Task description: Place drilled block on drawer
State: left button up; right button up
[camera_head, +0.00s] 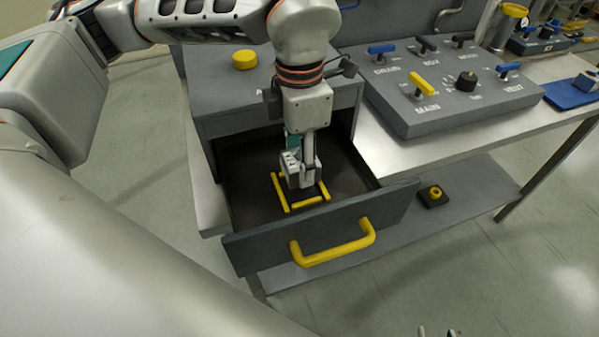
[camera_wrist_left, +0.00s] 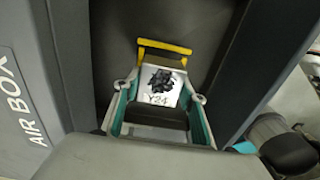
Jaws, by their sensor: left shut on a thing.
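The drilled block (camera_head: 294,178) is light grey with dark holes on top. My left gripper (camera_head: 303,166) is shut on it inside the open drawer (camera_head: 252,190), over the yellow outline on the drawer floor (camera_head: 288,207). In the left wrist view the block (camera_wrist_left: 160,90) shows a dark rosette-shaped recess and the marking "Y24", between the teal-padded fingers (camera_wrist_left: 158,108). Whether the block touches the drawer floor I cannot tell. Only small tips of my right gripper (camera_head: 436,332) show at the bottom edge of the head view.
The drawer front has a yellow handle (camera_head: 332,243). A yellow button (camera_head: 244,59) sits on the cabinet top. A grey valve panel (camera_head: 440,90) stands on the bench to the right. A blue tray (camera_head: 568,94) lies beyond it. The drawer walls are close around the left gripper.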

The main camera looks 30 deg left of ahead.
aim_at(299, 159)
pick_arm(q)
jog(key=shift+f, duration=2.05)
jog(key=shift+f, duration=0.1)
jog(key=o, duration=1.4)
jog(key=shift+o, duration=0.2)
notch_tip(299, 159, up, 12)
jog(key=shift+r, duration=0.1)
jog(key=shift+s, duration=0.15)
